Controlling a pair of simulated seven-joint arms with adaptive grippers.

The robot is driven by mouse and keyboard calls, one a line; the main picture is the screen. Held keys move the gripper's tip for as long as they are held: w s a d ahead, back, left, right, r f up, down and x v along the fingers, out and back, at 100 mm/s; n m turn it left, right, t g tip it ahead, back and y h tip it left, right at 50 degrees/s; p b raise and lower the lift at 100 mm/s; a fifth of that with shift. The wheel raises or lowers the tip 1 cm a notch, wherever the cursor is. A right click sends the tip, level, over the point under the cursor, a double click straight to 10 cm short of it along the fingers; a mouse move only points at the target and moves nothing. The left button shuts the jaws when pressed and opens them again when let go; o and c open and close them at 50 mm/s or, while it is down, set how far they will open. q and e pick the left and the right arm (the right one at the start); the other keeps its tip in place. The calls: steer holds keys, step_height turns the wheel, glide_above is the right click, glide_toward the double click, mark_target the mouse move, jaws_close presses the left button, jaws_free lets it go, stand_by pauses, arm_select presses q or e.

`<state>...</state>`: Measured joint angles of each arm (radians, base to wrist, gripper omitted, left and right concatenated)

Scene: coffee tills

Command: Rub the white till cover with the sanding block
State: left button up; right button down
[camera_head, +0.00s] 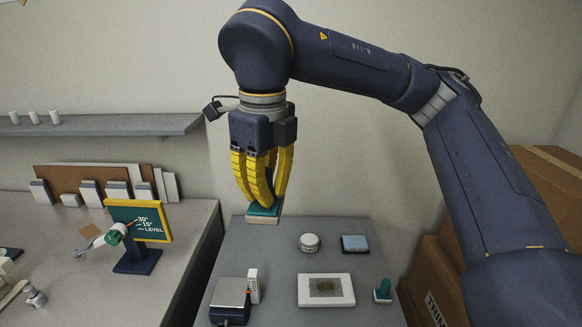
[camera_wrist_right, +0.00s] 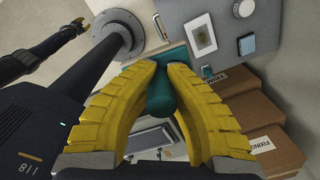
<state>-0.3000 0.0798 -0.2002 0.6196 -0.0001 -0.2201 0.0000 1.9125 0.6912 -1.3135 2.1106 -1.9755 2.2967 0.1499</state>
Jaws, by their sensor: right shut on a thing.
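My right gripper (camera_head: 262,190) has its yellow fingers shut on the teal handle of the sanding block (camera_head: 263,211), which has a pale flat base. It is held in the air above the far left part of the grey counter. The right wrist view shows the teal handle (camera_wrist_right: 160,97) between both fingers; the base is mostly hidden there. The white till cover (camera_head: 309,299) lies flat at the counter's front, apart from the block, with a grey-brown patch in its middle. The cover also shows in the right wrist view (camera_wrist_right: 190,27).
On the grey counter (camera_head: 280,262) are a round white tin (camera_head: 309,242), a blue pad (camera_head: 355,243), a teal-handled item (camera_head: 383,289) and a dark device (camera_head: 230,298). Cardboard boxes (camera_head: 427,278) stand right. An angle sign (camera_head: 140,220) stands on the left table.

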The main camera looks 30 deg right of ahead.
steer(key=w+d+f+m, duration=0.1)
steer(key=w+d+f, duration=0.25)
steer(key=f, duration=0.45)
steer(key=w+d+f+m, duration=0.15)
steer(key=w+f, duration=0.25)
steer(key=f, duration=0.4)
glide_toward(319, 287)
steer(key=w+a+r, duration=0.1)
steer(key=w+a, duration=0.1)
steer(key=a, duration=0.1)
steer(key=shift+s+f, duration=0.15)
steer(key=shift+f, duration=2.3)
steer(key=shift+f, duration=1.15)
steer(key=shift+d, duration=0.1)
steer(key=shift+s+d, duration=0.85)
steer(key=shift+d, duration=0.7)
steer(key=shift+s+d, duration=0.8)
steer(key=shift+d, duration=0.75)
steer(key=shift+s+d, duration=0.85)
steer(key=shift+d, duration=0.7)
steer(key=shift+w+a, duration=0.6)
steer(key=shift+a, duration=0.5)
steer(key=shift+w+a, duration=0.55)
steer(key=shift+a, duration=0.5)
steer(key=shift+w+a, duration=0.6)
steer(key=shift+a, duration=0.5)
